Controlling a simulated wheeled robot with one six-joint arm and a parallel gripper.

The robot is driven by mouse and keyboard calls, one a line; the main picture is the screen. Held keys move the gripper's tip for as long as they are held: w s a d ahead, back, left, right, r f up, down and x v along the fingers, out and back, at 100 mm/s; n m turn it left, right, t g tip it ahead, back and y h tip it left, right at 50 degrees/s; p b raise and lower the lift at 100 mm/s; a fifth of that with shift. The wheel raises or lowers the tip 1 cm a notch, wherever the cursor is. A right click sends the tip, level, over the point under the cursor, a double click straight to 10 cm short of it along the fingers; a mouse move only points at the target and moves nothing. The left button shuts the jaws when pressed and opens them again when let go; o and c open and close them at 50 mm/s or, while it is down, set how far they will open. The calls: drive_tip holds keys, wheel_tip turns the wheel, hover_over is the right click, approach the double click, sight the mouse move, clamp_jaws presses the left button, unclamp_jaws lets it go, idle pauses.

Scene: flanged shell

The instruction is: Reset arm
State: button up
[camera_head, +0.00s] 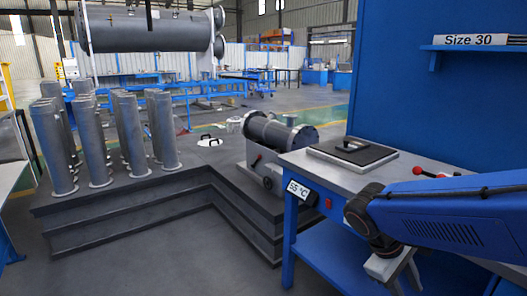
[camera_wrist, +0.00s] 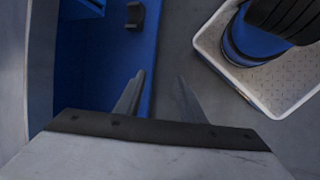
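My blue arm reaches in from the right edge in the head view, its wrist in front of the bench's right part. My gripper (camera_head: 400,280) points downward at the bottom of that view, partly cut off by the frame edge. In the wrist view, my gripper (camera_wrist: 158,88) shows two grey fingers apart, with nothing between them. Grey floor and a blue surface (camera_wrist: 75,65) lie beyond the fingers. The grey flanged shell (camera_head: 272,131) lies on its side on a support left of the bench, well away from my gripper.
The blue workbench (camera_head: 305,163) carries a black plate (camera_head: 340,155) with a handle, a red-knobbed lever (camera_head: 418,171) and a temperature display (camera_head: 298,189). Several upright flanged tubes (camera_head: 128,135) stand on a grey stepped platform (camera_head: 130,195). A white-rimmed tray-like part (camera_wrist: 275,108) shows in the wrist view.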

drive_tip(key=s+a+r+m+t+y, duration=0.3)
drive_tip(key=s+a+m+t+y, duration=0.2)
drive_tip(key=s+m+y, duration=0.1)
drive_tip(key=shift+r+t, duration=0.2)
drive_tip(key=shift+t, duration=0.1)
drive_tip(key=shift+s+d, duration=0.1)
drive_tip(key=shift+c, duration=0.6)
